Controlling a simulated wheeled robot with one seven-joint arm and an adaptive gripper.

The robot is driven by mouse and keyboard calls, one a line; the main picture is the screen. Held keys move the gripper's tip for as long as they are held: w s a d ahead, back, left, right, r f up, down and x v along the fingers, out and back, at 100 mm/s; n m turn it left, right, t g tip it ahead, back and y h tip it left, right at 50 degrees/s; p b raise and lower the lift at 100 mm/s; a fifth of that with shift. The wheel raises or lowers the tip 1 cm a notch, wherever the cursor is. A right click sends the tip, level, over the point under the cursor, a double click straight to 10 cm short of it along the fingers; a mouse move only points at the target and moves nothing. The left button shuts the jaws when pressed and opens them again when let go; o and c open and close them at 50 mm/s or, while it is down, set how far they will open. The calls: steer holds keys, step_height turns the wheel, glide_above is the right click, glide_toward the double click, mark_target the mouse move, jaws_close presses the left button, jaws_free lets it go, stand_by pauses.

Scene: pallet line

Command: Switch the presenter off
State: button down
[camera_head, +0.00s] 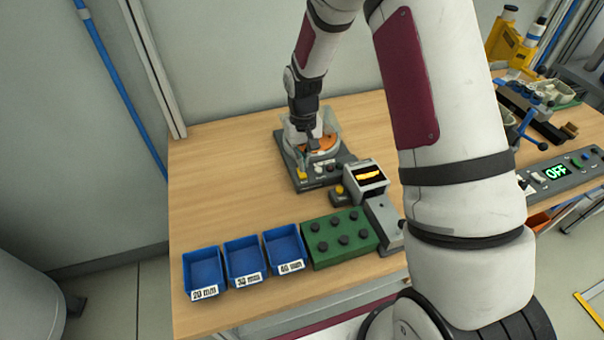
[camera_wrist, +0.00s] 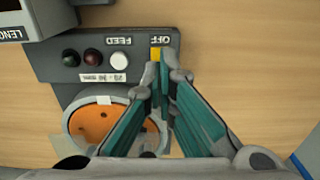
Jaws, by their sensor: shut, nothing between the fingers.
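The presenter (camera_head: 302,186) is a grey unit on the wooden table, with a clear bowl around an orange disc (camera_wrist: 92,124). In the wrist view its control panel (camera_wrist: 60,66) appears upside down. It carries a yellow switch (camera_wrist: 155,53) labelled OFF, a white FEED button (camera_wrist: 119,61), and a dark red and a dark green lamp. My gripper (camera_wrist: 163,75) is shut and empty. Its fingertips are over the panel at the yellow switch and partly cover it; I cannot tell whether they touch. In the head view my gripper (camera_head: 314,146) is in front of the bowl.
A gauge with a glowing display (camera_head: 367,178) and a small yellow-button box (camera_head: 340,193) stand close by. Blue bins (camera_head: 203,272) and a green block with black knobs (camera_head: 340,238) line the front. The table's left is clear.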

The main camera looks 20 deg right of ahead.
steer(key=shift+r+p, duration=0.3)
steer(key=shift+r, duration=1.4)
step_height(320, 180, up, 12)
steer(key=f+t, duration=0.1)
glide_above(303, 175)
steer(key=s, duration=0.3)
steer(key=s+r+t, duration=0.2)
steer(key=s+r, duration=0.6)
steer(key=r, duration=0.3)
steer(key=s+r+t, duration=0.1)
steer(key=s+r, duration=0.2)
steer(key=s, duration=0.5)
steer(key=s+r+t, duration=0.1)
steer(key=s+r, duration=0.3)
steer(key=s, duration=0.4)
steer(key=shift+s+t, duration=0.3)
steer(key=shift+s, duration=0.1)
steer(key=shift+r, duration=0.1)
